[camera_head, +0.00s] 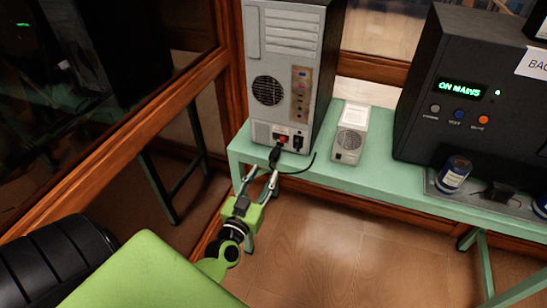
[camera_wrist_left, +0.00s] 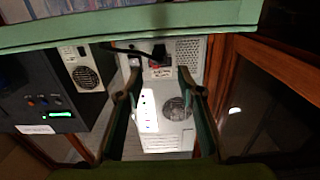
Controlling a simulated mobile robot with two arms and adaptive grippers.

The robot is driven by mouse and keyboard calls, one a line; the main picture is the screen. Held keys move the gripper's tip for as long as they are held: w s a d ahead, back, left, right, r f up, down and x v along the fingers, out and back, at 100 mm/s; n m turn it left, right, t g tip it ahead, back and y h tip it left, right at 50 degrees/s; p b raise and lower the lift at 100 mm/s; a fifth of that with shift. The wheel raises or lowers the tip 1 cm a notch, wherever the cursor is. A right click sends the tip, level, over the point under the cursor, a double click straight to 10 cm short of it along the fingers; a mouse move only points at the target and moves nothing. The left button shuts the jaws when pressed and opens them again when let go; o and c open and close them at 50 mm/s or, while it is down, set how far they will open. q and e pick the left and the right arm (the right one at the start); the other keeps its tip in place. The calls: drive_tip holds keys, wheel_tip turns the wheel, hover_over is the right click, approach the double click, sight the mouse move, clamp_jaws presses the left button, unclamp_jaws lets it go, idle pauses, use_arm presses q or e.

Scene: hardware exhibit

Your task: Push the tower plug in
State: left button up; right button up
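The tower (camera_head: 285,65) is a pale grey computer case standing on the green bench, its back panel facing me. A black plug (camera_head: 275,155) with a black cable is low at that panel, below a small red part. I cannot tell how far it sits in its socket. My left gripper (camera_head: 262,173) is just in front of and below the plug, fingers spread, with nothing visibly held. The left wrist view shows its two fingers apart (camera_wrist_left: 160,90), with the tower (camera_wrist_left: 165,115) beyond, upside down. My right gripper is not in view.
A small grey box (camera_head: 349,138) stands right of the tower on the green bench (camera_head: 385,178). A black unit (camera_head: 465,75) with a lit display is farther right, with cans before it. A wooden-framed glass partition (camera_head: 130,110) is at left. The floor before the bench is clear.

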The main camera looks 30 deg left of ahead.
sight(272, 159)
use_arm(q)
drive_tip(key=x, duration=0.8)
drive_tip(key=shift+d, duration=0.1)
drive_tip(key=shift+c, duration=0.4)
